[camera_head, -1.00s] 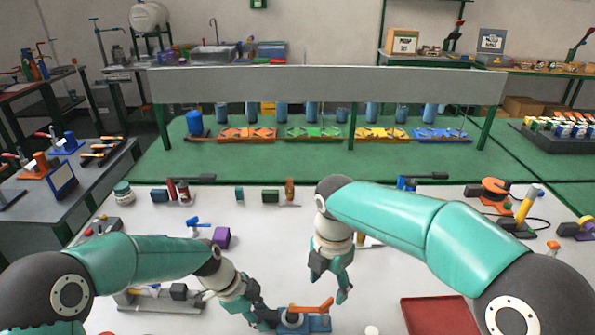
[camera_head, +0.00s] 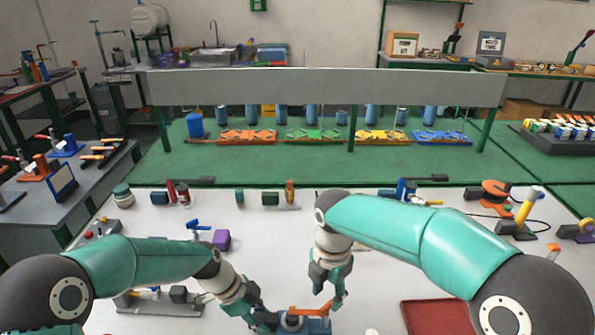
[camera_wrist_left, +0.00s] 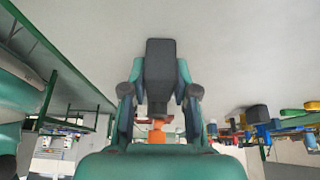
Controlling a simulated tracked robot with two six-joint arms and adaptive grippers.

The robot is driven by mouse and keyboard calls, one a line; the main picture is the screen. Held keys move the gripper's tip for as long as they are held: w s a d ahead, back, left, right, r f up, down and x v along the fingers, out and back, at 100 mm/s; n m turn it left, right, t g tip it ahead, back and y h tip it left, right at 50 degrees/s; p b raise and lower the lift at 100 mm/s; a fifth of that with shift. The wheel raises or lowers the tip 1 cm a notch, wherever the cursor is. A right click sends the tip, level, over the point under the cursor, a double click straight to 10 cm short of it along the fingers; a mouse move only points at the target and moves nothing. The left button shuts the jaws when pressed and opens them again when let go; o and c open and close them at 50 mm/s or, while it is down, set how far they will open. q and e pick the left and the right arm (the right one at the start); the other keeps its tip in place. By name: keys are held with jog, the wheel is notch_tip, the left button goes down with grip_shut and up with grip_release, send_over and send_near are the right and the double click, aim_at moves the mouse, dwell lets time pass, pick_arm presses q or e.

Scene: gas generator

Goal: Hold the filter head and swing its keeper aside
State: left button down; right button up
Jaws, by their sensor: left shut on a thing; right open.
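The filter head is a blue body (camera_head: 318,326) at the bottom edge of the head view, partly cut off. An orange bar, seemingly its keeper (camera_head: 308,311), lies across its top. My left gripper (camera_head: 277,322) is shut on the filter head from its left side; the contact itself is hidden. In the left wrist view, an orange part (camera_wrist_left: 157,135) shows beyond my left fingers (camera_wrist_left: 160,95). My right gripper (camera_head: 328,298) is open and points down, its fingertips just above or beside the keeper's right end. I cannot tell whether they touch.
A red tray (camera_head: 440,316) lies to the right of the filter head. A purple block (camera_head: 221,240) and a blue-handled valve (camera_head: 198,229) stand behind my left arm. Small parts line the far edge of the white table (camera_head: 275,225). The table's middle is mostly clear.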

aim_at(327, 305)
jog(key=shift+f, duration=2.25)
grip_shut()
